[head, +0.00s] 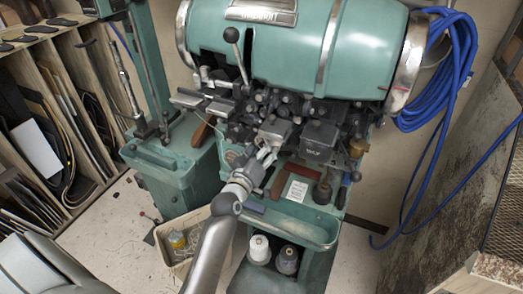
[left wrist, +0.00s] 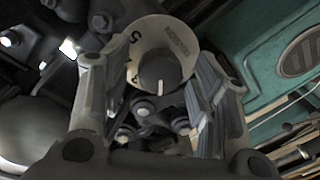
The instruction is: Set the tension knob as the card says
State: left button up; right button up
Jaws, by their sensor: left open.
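The tension knob (left wrist: 159,73) is dark and round, with a pale pointer line toward the bottom of the left wrist view. Behind it is a white dial plate (left wrist: 150,35) with printing and numerals, a 5 and possibly a 3, partly covered by a finger. My left gripper (left wrist: 163,66) is open, one finger on each side of the knob; I cannot tell if they touch it. In the head view my left gripper (head: 262,157) is at the machine's front and the knob cannot be made out. A white card (head: 297,190) stands below right; its print is too small to read.
The green stitching machine (head: 280,45) fills the middle, with dark mechanism crowding the gripper. Blue hose (head: 450,60) hangs at right. A rack (head: 60,120) stands at left.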

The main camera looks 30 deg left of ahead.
pick_arm(q)
jog(key=s+d, duration=0.1)
jog(key=s, duration=1.1)
jog(key=shift+d+r, duration=0.15)
jog(key=shift+r, duration=0.15)
